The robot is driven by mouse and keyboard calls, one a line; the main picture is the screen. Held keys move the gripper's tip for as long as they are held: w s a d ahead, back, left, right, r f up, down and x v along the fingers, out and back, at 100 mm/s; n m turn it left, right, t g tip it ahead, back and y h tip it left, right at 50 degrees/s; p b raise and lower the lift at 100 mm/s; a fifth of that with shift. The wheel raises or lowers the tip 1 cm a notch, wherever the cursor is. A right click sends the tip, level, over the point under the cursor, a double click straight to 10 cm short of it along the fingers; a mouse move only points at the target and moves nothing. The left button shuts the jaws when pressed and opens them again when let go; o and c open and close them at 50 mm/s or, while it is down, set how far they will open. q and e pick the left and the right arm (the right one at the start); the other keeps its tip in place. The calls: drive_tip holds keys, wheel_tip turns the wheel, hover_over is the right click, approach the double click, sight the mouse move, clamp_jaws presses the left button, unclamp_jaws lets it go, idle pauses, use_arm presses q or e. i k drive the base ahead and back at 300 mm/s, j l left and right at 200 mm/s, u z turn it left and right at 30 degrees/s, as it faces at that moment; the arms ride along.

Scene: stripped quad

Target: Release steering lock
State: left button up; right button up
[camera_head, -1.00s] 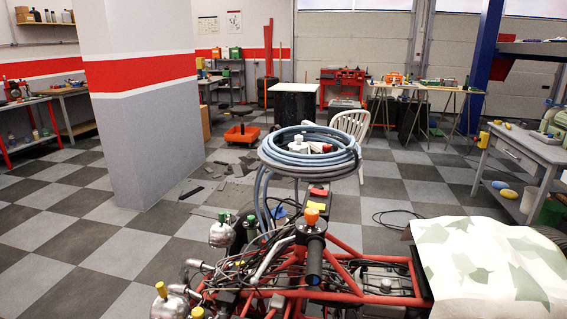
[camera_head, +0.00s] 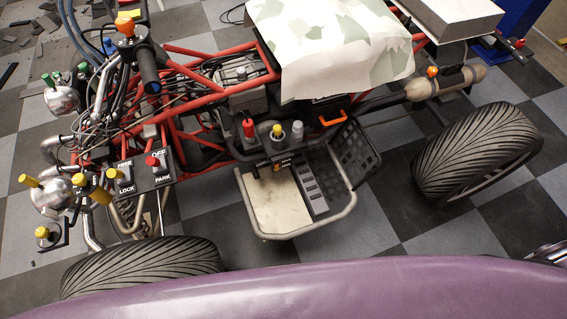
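The stripped quad's red tube frame (camera_head: 190,72) fills the left and middle of the head view. On its near left side is a black plate marked FREE above and LOCK below (camera_head: 127,187). A small yellow knob (camera_head: 113,173) sits at the plate's left edge, between the two words. I cannot tell which word it is set to. Next to it on the right is a plate marked OFF and PARK (camera_head: 162,181) with a red knob (camera_head: 152,161). Neither of my grippers can be made out in the head view.
A front tyre (camera_head: 140,265) stands below the plates and a rear tyre (camera_head: 475,150) at right. Other yellow knobs (camera_head: 78,180) crowd the left side. A footrest frame (camera_head: 300,232) juts out mid-view. A camouflage cloth (camera_head: 330,50) covers the quad's top. Checkered floor lies around.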

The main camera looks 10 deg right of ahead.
sight(112, 172)
drive_tip(key=u, duration=1.3)
